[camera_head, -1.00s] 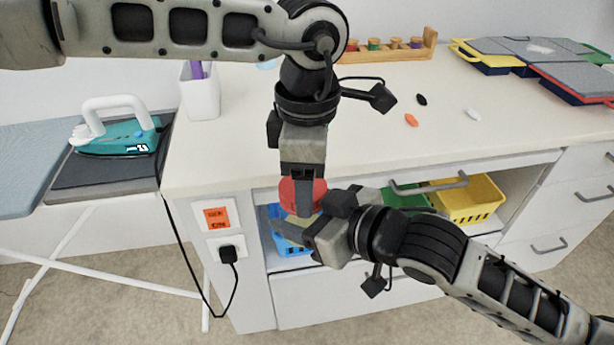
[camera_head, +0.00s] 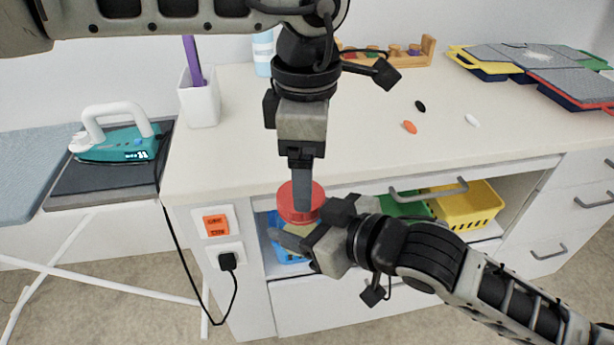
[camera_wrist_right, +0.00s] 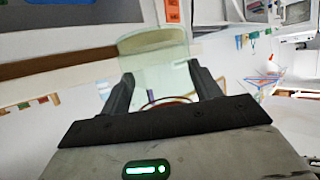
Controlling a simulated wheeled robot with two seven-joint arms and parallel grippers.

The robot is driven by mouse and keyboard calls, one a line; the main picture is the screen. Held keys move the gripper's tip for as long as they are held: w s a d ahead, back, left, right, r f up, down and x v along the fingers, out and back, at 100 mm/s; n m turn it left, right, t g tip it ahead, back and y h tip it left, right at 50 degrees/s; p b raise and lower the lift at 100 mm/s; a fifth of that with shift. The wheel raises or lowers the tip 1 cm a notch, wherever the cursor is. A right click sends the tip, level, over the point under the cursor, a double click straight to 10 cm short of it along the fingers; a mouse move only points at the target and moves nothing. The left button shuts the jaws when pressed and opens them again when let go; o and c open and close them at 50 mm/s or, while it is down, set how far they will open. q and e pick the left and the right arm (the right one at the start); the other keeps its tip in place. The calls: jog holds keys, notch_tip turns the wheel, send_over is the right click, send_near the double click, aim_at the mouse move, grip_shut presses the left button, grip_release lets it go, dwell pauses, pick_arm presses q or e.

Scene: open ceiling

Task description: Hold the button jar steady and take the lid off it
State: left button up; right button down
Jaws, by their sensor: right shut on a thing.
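The button jar has a round red lid (camera_head: 312,203) on top and stands out in front of the counter's front edge. Only a small part of its pale body shows under the lid in the head view. In the right wrist view the pale green, see-through jar body (camera_wrist_right: 152,48) is between the two dark fingers. My right gripper (camera_head: 298,235) is shut on the jar body from the right. My left gripper (camera_head: 302,208) points straight down at the lid, with a dark finger in front of it. Its fingers are seen edge-on, so their gap and any grip are hidden.
A white counter (camera_head: 350,130) lies behind, with orange (camera_head: 410,127), black (camera_head: 420,105) and white (camera_head: 472,120) buttons loose on it. An iron (camera_head: 120,147) stands at left.

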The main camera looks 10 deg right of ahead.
aim_at(301, 221)
pick_arm(q)
jog(key=shift+r, duration=0.5)
jog(key=shift+c, duration=0.3)
jog(key=shift+s+r+m, duration=0.15)
jog(key=shift+r+m, duration=0.05)
jog(key=shift+m, duration=0.3)
jog(key=m, duration=0.1)
jog(key=r+m, duration=0.2)
jog(key=m, duration=0.1)
jog(key=shift+s+a+r, duration=0.1)
jog(key=shift+a+r, duration=0.1)
jog(key=shift+a, duration=0.05)
jog(key=shift+a+m, duration=0.15)
jog(key=shift+m, duration=0.15)
notch_tip(301, 221, down, 8)
jog(key=shift+r, duration=0.25)
jog(key=c, duration=1)
